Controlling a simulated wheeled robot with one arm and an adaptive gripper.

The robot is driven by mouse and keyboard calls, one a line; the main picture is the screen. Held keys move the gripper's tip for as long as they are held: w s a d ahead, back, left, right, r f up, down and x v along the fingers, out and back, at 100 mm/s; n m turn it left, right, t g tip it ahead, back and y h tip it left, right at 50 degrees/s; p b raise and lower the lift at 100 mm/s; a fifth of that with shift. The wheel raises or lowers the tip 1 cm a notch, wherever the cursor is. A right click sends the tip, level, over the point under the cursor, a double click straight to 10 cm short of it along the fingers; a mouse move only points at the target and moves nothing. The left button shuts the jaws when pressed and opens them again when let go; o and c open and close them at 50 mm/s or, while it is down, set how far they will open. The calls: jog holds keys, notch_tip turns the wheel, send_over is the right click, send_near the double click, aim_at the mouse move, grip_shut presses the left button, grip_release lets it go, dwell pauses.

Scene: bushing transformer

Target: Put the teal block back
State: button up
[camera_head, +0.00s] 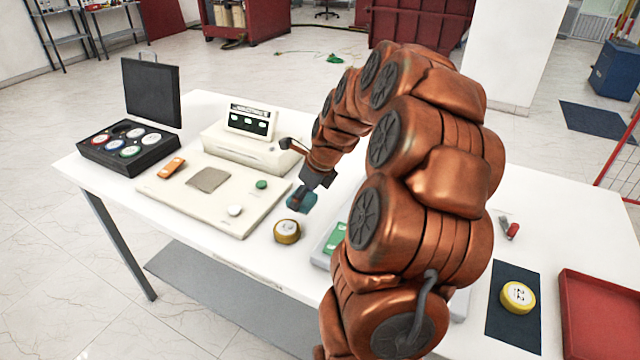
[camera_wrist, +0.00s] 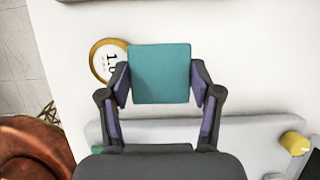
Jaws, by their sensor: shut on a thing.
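The teal block (camera_wrist: 160,74) is between the two fingers of my gripper (camera_wrist: 162,85) in the wrist view, and the fingers are shut on its sides. In the head view the teal block (camera_head: 301,199) shows at the end of my gripper (camera_head: 306,190), just right of the cream board (camera_head: 232,222). It appears to be above the white table; the exact height is hard to tell. A grey patch (camera_head: 208,179) on the board is bare.
A yellow-rimmed round weight (camera_head: 287,231) stands close to the block, in front of it. The board bears an orange block (camera_head: 171,167), a green knob (camera_head: 261,184) and a white knob (camera_head: 235,210). A black case (camera_head: 130,150) stands at left, a cream device (camera_head: 248,150) behind.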

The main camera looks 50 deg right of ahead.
jog(key=p, duration=0.3)
send_over(320, 196)
jog(key=a, duration=0.1)
jog(key=shift+s+a+f, duration=0.15)
jog(key=shift+s+f, duration=0.05)
jog(key=shift+f, duration=0.15)
jog(key=shift+w+d+f, duration=0.15)
jog(key=shift+w+d, duration=0.05)
jog(key=shift+d, duration=0.45)
jog(key=shift+f+p, duration=0.85)
jog(key=shift+f, duration=0.9)
jog(key=shift+f, duration=0.15)
jog(key=o, duration=1.2)
